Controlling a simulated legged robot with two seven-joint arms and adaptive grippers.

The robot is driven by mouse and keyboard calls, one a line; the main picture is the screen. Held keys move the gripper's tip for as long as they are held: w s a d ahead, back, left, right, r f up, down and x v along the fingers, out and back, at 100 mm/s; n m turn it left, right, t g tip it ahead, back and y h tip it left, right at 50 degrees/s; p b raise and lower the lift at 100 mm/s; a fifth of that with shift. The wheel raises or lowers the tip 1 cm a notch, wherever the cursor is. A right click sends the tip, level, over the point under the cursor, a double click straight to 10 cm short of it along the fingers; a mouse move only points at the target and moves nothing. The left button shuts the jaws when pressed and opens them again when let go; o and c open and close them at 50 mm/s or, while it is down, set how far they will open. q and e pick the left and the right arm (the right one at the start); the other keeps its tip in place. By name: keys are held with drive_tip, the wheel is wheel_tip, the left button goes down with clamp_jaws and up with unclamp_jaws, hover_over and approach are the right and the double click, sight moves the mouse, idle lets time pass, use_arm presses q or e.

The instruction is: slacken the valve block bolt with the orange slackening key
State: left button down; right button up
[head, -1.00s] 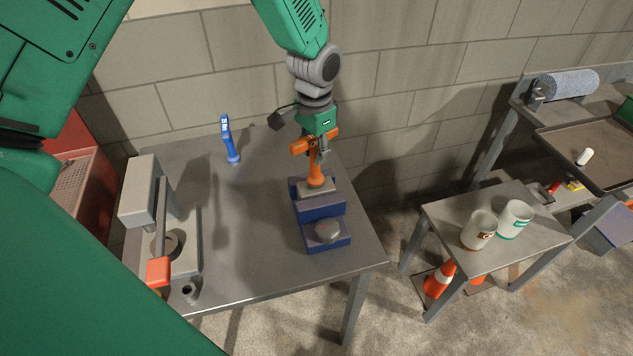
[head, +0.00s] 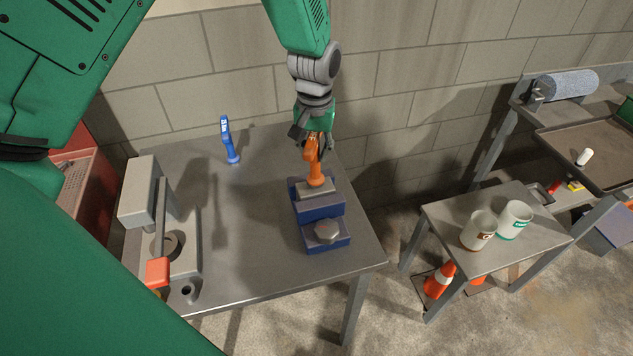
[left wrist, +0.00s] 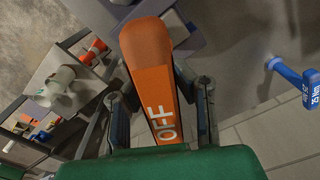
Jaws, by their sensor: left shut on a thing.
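The orange slackening key (head: 314,172) stands upright on the blue and grey valve block (head: 320,210), near the back right of the metal table. My left gripper (head: 314,145) comes down from above and is shut on the key's handle. In the left wrist view, the key's orange handle (left wrist: 150,60) reads "OFF" and lies between the fingers (left wrist: 158,105). The key's lower end covers the bolt, so I cannot see the bolt itself. A blue key (head: 230,145) stands apart at the back of the table; its "25 Nm" label shows in the left wrist view (left wrist: 306,84). My right gripper is out of view.
A grey fixture with an orange-ended lever (head: 158,272) stands at the table's left. A low side table (head: 465,205) with two mugs is to the right, with traffic cones below. A block wall runs behind. The table's middle is clear.

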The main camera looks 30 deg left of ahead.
sight(314, 135)
use_arm(q)
drive_tip(key=shift+a+r, duration=0.1)
drive_tip(key=shift+r, duration=2.4)
